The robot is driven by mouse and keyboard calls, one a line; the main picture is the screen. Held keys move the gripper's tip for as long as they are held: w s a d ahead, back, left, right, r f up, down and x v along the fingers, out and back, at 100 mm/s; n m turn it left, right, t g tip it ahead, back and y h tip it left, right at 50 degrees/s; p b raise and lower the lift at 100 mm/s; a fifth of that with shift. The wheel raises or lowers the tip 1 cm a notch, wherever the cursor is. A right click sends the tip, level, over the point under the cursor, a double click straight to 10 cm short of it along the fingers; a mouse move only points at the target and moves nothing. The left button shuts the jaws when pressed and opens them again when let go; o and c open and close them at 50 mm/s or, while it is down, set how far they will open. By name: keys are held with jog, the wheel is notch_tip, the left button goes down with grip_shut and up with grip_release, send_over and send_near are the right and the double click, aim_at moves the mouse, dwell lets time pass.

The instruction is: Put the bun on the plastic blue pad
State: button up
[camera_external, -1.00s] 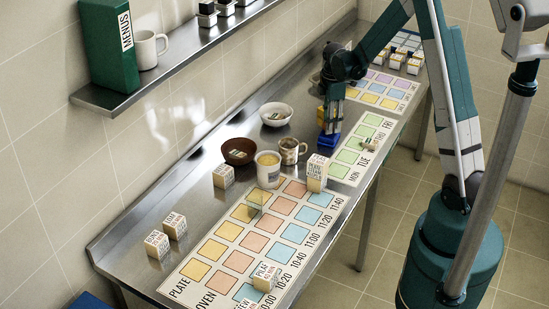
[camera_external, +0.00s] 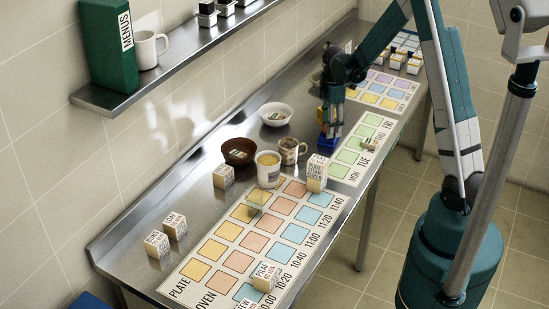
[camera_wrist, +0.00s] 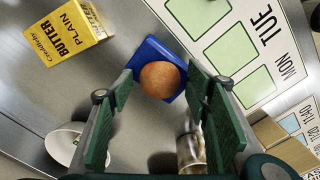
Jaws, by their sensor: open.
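The bun (camera_wrist: 160,80) is round and brown. In the wrist view it appears on the blue pad (camera_wrist: 150,49), near the pad's edge closest to my gripper. I cannot tell for certain whether it rests fully on the pad. My gripper (camera_wrist: 160,73) is open, with a green finger on either side of the bun and visible gaps between. In the external view my gripper (camera_external: 332,118) points down over the far part of the counter, with the blue pad (camera_external: 327,141) just below it. The bun cannot be made out there.
A yellow butter box (camera_wrist: 68,33) stands beside the pad. A white bowl (camera_external: 276,115), brown bowl (camera_external: 238,151), cream mug (camera_external: 268,169) and patterned mug (camera_external: 289,151) stand nearer. The day chart (camera_external: 362,150) lies right of the pad. Small labelled boxes stand around the large chart.

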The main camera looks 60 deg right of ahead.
jog(key=shift+r, duration=0.15)
notch_tip(320, 180, up, 12)
jog(key=shift+p, duration=0.35)
dwell(0.6)
dwell(0.6)
jog(key=s+a+r+m+t+h, duration=0.1)
jog(key=s+a+r+m+t, duration=0.1)
jog(key=a+r, duration=0.7)
jog(key=s+a+r+m+t, duration=0.15)
jog(key=a+r, duration=0.35)
jog(key=a, duration=0.8)
jog(key=s+a+r+m+t, duration=0.1)
jog(key=s+a+m+t, duration=0.1)
jog(key=s+a, duration=0.5)
jog(key=s+a+r+m+t+y, duration=0.1)
jog(key=s+a+r+m, duration=0.1)
jog(key=s+a, duration=0.5)
jog(key=a+m, duration=0.1)
jog(key=a, duration=0.4)
jog(key=shift+s+t, duration=0.25)
jog(key=shift+t, duration=0.1)
